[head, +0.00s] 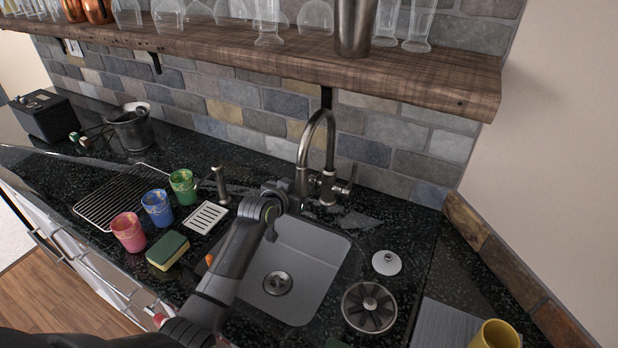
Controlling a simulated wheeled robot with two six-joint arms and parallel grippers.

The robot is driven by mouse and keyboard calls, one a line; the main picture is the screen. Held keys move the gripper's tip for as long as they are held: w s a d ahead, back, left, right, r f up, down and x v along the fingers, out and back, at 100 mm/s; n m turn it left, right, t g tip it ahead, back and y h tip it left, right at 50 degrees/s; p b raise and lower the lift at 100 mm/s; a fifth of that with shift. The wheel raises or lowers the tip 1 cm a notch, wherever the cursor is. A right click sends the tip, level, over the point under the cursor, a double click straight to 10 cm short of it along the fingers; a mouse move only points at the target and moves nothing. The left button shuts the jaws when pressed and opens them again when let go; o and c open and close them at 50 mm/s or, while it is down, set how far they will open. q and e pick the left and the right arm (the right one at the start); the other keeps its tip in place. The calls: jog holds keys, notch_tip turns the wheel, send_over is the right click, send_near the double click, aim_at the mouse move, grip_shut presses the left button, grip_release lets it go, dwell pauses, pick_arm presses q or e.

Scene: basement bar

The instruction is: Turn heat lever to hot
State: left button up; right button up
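The dark metal faucet (329,160) stands behind the sink, with a tall curved spout. A lever (347,186) sticks out on its right side. The left side of the faucet base is partly hidden by my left arm, so I cannot tell whether a second lever is there. My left gripper (282,195) is at the far end of the arm, just left of the faucet base. Its fingers are too small and dark to tell whether they are open or touching the faucet. My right gripper is not in view.
The grey sink basin (312,262) lies below my arm. Left stand a soap dispenser (221,186), several coloured cups, a sponge (167,250) and a wire rack (112,197). Right are a white stopper (386,263) and a round strainer (369,307). A wooden shelf (440,82) overhangs the faucet.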

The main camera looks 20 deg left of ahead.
aim_at(311, 180)
pick_arm(q)
jog(key=w, duration=0.4)
jog(key=shift+w+d+f, duration=0.1)
jog(key=shift+d+f, duration=0.1)
jog(key=shift+d, duration=0.2)
jog(key=shift+x, duration=1)
grip_shut()
jog(key=shift+f+b, duration=0.25)
jog(key=shift+b, duration=0.15)
jog(key=t+b, duration=0.1)
jog(key=b, duration=0.1)
jog(key=t+b, duration=0.1)
jog(key=b, duration=0.2)
jog(key=shift+s+a+f, duration=0.1)
jog(key=shift+s+f, duration=0.1)
jog(key=shift+f, duration=0.15)
jog(key=shift+r+t+h+b, duration=0.1)
jog(key=shift+t+h+b, duration=0.2)
jog(key=shift+b, duration=0.55)
jog(key=shift+r, duration=0.1)
